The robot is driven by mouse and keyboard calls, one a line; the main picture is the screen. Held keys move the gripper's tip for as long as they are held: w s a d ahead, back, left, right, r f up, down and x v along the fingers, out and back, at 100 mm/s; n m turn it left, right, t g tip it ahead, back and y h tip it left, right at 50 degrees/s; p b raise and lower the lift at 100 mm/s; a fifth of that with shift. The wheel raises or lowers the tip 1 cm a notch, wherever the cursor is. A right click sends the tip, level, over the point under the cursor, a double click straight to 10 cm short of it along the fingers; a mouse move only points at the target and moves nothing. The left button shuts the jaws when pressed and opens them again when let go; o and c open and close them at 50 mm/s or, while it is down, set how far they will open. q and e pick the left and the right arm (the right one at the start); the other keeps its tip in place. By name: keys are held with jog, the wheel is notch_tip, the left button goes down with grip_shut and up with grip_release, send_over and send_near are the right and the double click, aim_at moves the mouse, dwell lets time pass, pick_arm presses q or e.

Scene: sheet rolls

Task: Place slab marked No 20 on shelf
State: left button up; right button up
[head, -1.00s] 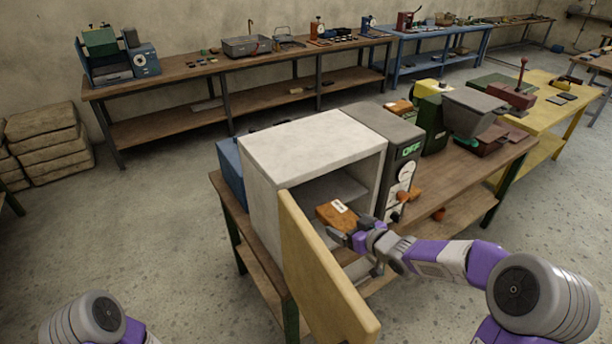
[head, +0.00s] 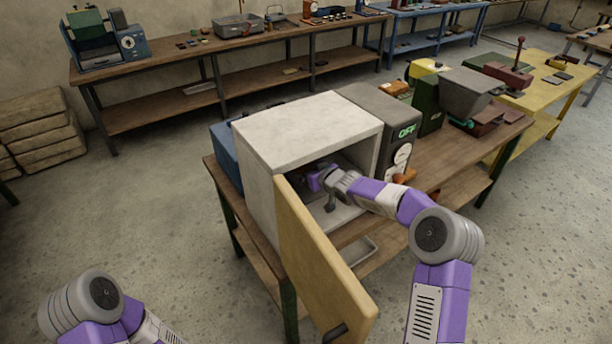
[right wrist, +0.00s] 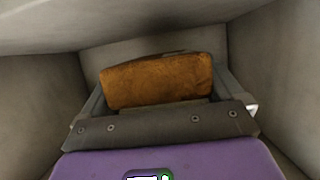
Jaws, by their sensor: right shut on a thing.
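The orange-brown slab (right wrist: 158,80) is held in my right gripper (right wrist: 165,95), which is shut on it. In the right wrist view it sits between the two fingers, inside a pale box-like space with walls around it. Its label does not show now. In the head view my right gripper (head: 314,178) reaches into the open white cabinet (head: 310,127), and the slab is hidden there. The inner shelf is mostly hidden by my arm. My left gripper is out of view; only part of the left arm shows at the lower left.
The cabinet's tan door (head: 318,262) stands open at its front left. A grey control box (head: 385,120) marked OFF stands right of the cabinet on the wooden bench (head: 455,155). A shallow tray (head: 358,254) lies below. Open floor lies in front.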

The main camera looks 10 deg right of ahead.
jog(key=shift+w+a+r, duration=0.1)
jog(key=shift+w+a, duration=0.05)
jog(key=shift+w, duration=0.25)
notch_tip(320, 180, down, 4)
jog(key=shift+w+r+b, duration=0.15)
jog(key=shift+b, duration=0.7)
jog(key=shift+r, duration=0.1)
jog(key=o, duration=1)
jog(key=shift+f, duration=0.3)
jog(key=shift+c, duration=0.2)
jog(key=shift+o, duration=0.2)
jog(key=shift+r, duration=0.1)
